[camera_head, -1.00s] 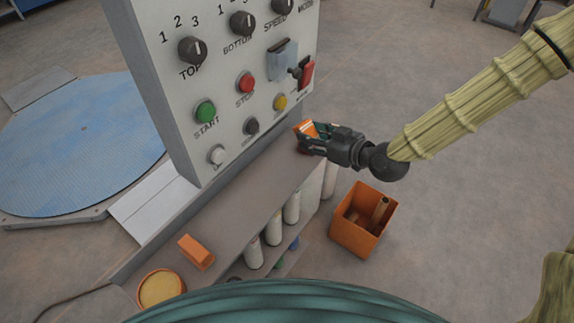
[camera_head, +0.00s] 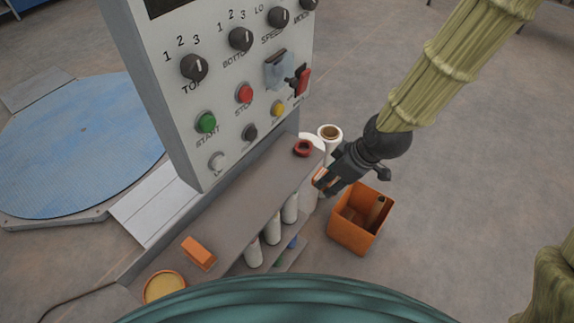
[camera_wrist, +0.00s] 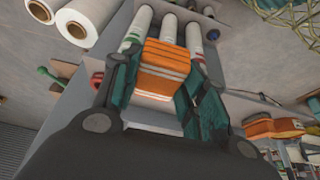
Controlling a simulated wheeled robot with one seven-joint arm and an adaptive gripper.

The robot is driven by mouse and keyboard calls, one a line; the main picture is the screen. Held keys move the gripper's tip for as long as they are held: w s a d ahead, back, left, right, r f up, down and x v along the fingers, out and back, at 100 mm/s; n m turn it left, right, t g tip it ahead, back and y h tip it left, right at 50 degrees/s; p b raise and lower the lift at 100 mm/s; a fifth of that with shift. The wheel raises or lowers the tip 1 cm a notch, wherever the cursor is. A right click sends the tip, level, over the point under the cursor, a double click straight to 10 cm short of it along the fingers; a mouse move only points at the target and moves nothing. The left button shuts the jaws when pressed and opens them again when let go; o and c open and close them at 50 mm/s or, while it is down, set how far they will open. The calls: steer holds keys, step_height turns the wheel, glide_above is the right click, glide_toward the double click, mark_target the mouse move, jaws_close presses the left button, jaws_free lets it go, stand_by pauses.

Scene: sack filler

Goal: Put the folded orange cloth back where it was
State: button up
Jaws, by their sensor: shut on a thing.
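My gripper (camera_head: 327,184) is shut on the folded orange cloth (camera_wrist: 164,70), which shows pale stripes between the two fingers in the wrist view. In the head view only a small orange edge of the cloth (camera_head: 319,177) shows; the fingers hide most of it. My gripper is beside the right end of the grey shelf top (camera_head: 243,195), above and left of the orange bin. I cannot tell whether the cloth touches the shelf edge.
An orange block (camera_head: 199,253) and a round yellow-filled dish (camera_head: 164,287) are at the near end. The orange bin (camera_head: 358,239) stands on the floor. The control panel (camera_head: 225,85) rises behind.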

steer(key=w+a+p, duration=0.1)
steer(key=w+a, duration=0.1)
steer(key=a, duration=0.1)
steer(key=w+a+p, duration=0.1)
steer(key=w+a, duration=0.2)
steer(key=a, duration=0.1)
steer(key=w+a+f+p, duration=0.1)
steer(key=w+a, duration=0.2)
steer(key=a, duration=0.1)
steer(key=shift+f, duration=0.1)
steer(key=shift+f+p, duration=0.85)
steer(key=shift+f, duration=0.95)
steer(key=o, duration=0.9)
steer(key=shift+d+r, duration=0.1)
steer(key=shift+r, duration=0.05)
steer(key=shift+b+v, duration=1.1)
steer(key=shift+v, duration=4.8)
